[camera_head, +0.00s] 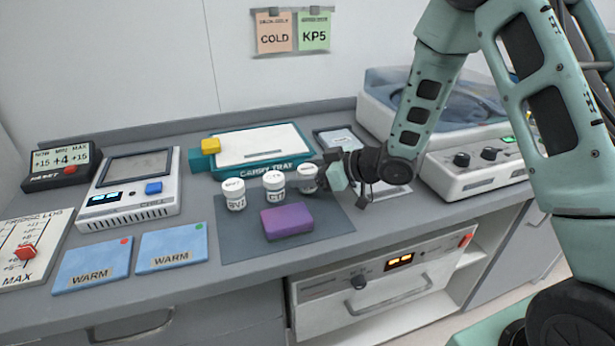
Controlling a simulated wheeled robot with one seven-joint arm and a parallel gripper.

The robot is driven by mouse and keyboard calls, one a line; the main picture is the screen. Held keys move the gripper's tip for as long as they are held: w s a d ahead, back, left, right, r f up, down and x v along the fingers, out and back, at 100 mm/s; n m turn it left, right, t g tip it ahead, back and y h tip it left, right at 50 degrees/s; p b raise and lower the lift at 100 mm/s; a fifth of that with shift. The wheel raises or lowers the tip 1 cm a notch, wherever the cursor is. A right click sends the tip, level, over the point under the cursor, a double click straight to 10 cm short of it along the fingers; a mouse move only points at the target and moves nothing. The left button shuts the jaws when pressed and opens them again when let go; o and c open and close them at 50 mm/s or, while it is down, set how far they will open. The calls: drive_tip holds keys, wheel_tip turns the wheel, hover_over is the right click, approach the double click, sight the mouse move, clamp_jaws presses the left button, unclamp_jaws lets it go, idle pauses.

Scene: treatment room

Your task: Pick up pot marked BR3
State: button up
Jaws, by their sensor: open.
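Three small white pots stand in a row on the dark grey mat (240,243). The left pot (235,194) and the middle pot (274,184) carry dark lettering too small to read surely; neither clearly reads BR3. The right pot (306,178) is partly hidden by my gripper, and I cannot read its marking. My gripper (333,178) is open, low over the mat's back right, right beside the right pot. I cannot tell whether a finger touches this pot or whether it is between the fingers.
A purple block (287,221) lies in front of the pots. Blue WARM packs (172,248) and a chill device (128,190) are left; a large machine (477,165) is right.

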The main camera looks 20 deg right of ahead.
drive_tip(key=c, duration=1.1)
